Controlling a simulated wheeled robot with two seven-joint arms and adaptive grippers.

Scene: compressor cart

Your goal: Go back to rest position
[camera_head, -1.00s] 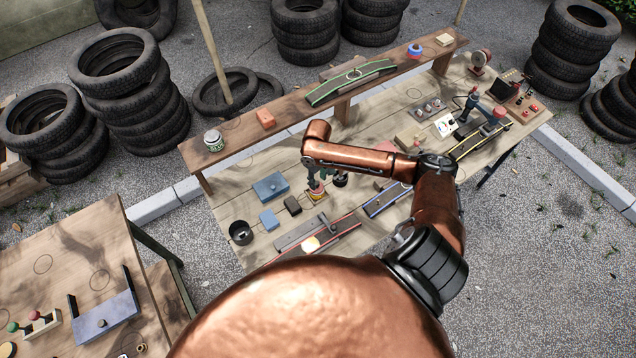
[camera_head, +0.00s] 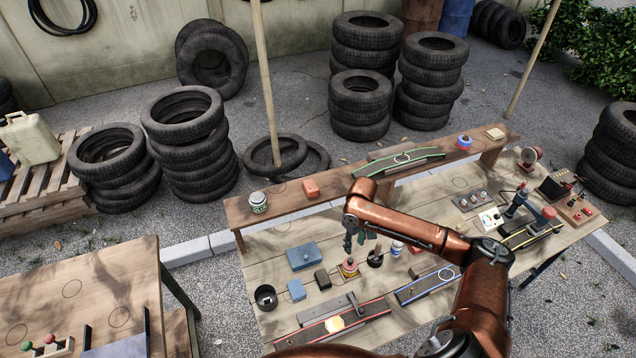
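My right arm comes in from the bottom right in copper-coloured links. My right gripper (camera_head: 354,240) hangs down from its wrist above the middle of the wooden workbench (camera_head: 275,235). It is small and dark, and I cannot make out whether its fingers are open or shut. Nothing clearly shows held in it. Just below it in the picture is a small red and yellow item (camera_head: 348,268); I cannot tell whether they touch.
Another table (camera_head: 80,290) stands at left. Tyre stacks (camera_head: 190,145) stand behind.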

